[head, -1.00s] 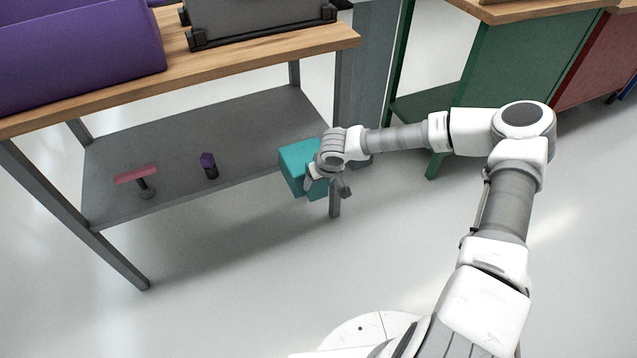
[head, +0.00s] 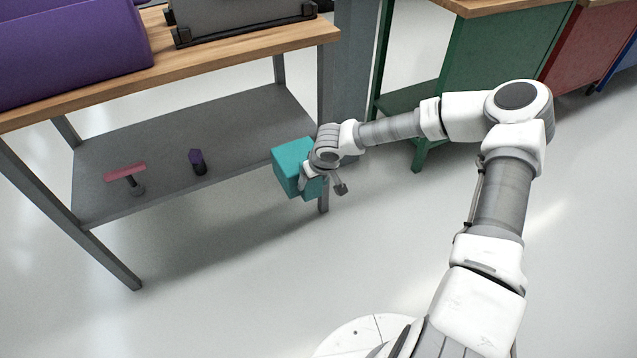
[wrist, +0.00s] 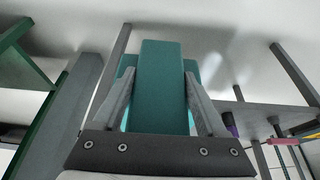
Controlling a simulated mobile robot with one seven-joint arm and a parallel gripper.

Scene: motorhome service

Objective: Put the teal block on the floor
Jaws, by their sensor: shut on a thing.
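The teal block (head: 290,166) is in my gripper (head: 318,178), beside the right front leg of the workbench in the head view. My gripper is shut on it. In the wrist view the teal block (wrist: 160,85) sits between the two fingers (wrist: 158,112). The block is held in the air, near the height of the bench's lower shelf. The pale grey floor (head: 230,270) lies open below and in front of it. The far side of the block is hidden.
The workbench has a wooden top (head: 240,50) and a grey lower shelf (head: 150,145). A pink-topped tool (head: 125,172) and a small purple-and-black item (head: 198,161) stand on the shelf. A green cabinet (head: 500,75) stands at the back right. The floor in front of the bench is clear.

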